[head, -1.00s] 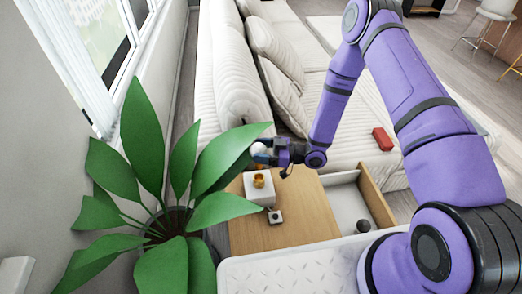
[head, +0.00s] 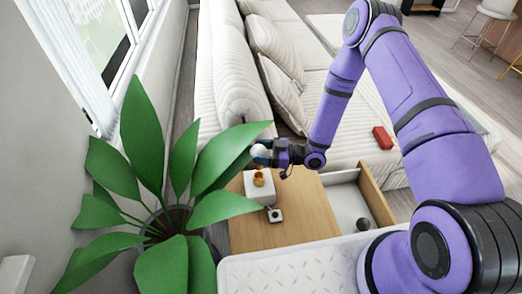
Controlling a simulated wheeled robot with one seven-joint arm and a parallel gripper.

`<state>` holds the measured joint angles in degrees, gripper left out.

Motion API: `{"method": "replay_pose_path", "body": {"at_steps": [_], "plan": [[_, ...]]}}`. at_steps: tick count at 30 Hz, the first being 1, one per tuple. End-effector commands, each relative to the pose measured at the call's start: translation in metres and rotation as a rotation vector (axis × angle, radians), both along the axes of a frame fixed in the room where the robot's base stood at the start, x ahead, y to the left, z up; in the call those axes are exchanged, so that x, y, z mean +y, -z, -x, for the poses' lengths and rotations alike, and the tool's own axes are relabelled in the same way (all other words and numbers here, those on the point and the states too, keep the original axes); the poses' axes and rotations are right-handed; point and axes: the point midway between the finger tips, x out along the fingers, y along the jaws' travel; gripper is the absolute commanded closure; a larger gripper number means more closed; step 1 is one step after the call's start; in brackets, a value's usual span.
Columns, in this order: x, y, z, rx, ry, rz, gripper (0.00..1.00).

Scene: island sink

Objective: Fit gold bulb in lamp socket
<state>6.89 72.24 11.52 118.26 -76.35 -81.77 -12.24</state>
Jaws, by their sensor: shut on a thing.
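The lamp base is a white block (head: 262,190) on the wooden side table, with a gold socket (head: 259,180) on its top. My gripper (head: 262,153) is shut on a small bulb (head: 258,150) whose pale, whitish top shows. It holds the bulb just above the socket, slightly apart or touching; I cannot tell which. The bulb's lower end is small and partly hidden by the gripper. A plant leaf lies close to the left of the bulb.
A large potted plant (head: 165,165) stands left of the wooden table (head: 300,225). A small switch box (head: 275,215) lies in front of the lamp base. An open drawer (head: 348,205) holds a dark round object (head: 363,224). A sofa (head: 222,90) and red block (head: 382,138) are behind.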

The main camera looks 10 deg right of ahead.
Motion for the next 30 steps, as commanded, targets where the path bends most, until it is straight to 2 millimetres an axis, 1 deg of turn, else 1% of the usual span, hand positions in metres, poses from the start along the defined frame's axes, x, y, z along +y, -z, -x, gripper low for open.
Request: {"method": "replay_pose_path", "body": {"at_steps": [30], "plan": [[0.0,0.022,0.0,-0.001,0.0,0.0,0.62]]}}
